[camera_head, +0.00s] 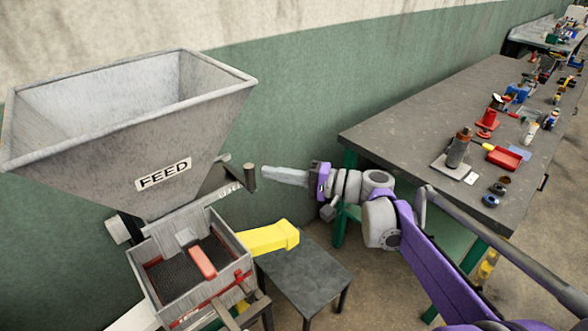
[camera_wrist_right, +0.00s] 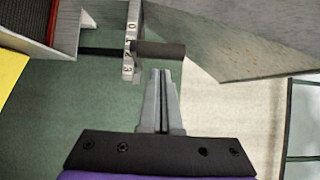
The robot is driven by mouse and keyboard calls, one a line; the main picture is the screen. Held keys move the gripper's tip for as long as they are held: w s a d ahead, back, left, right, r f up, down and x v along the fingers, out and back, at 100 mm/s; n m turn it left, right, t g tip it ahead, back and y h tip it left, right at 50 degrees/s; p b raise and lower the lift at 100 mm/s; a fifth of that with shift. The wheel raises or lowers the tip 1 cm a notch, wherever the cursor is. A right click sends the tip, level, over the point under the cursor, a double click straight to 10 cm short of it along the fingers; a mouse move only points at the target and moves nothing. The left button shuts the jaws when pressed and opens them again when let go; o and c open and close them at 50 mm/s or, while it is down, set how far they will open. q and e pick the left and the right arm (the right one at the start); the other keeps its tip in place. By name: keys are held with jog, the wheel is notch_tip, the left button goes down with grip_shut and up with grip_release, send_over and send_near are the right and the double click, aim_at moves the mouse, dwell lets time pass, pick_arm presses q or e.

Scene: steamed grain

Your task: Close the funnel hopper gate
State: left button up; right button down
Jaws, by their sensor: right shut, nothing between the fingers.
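The funnel hopper (camera_head: 130,110) is a large grey metal funnel labelled FEED at the left. Its gate handle (camera_head: 250,175) is a dark cylindrical grip at the end of a lever, right of the funnel's outlet. A scale plate (camera_head: 230,189) with numbers lies beside it. My right gripper (camera_head: 265,171) is shut and empty, its fingertips just right of the handle. In the right wrist view the handle (camera_wrist_right: 160,50) lies just beyond the shut fingertips (camera_wrist_right: 160,72); I cannot tell whether they touch. The numbered plate (camera_wrist_right: 133,40) shows there too. My left gripper is not in view.
Below the funnel is a grey box (camera_head: 160,285) with a mesh floor and a red piece (camera_head: 202,263). A yellow chute (camera_head: 270,238) sticks out to its right above a low dark table (camera_head: 305,275). A long workbench (camera_head: 420,115) with tools stands at the right.

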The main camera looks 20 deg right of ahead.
aim_at(248, 187)
jog(key=shift+s+a, duration=0.1)
jog(key=shift+a, duration=0.45)
jog(key=a, duration=0.2)
jog(key=s+a, duration=0.1)
jog(key=s+a+p, duration=0.1)
jog(key=a, duration=0.1)
jog(key=shift+a, duration=0.35)
jog(key=shift+d, duration=0.15)
jog(key=shift+s, duration=0.1)
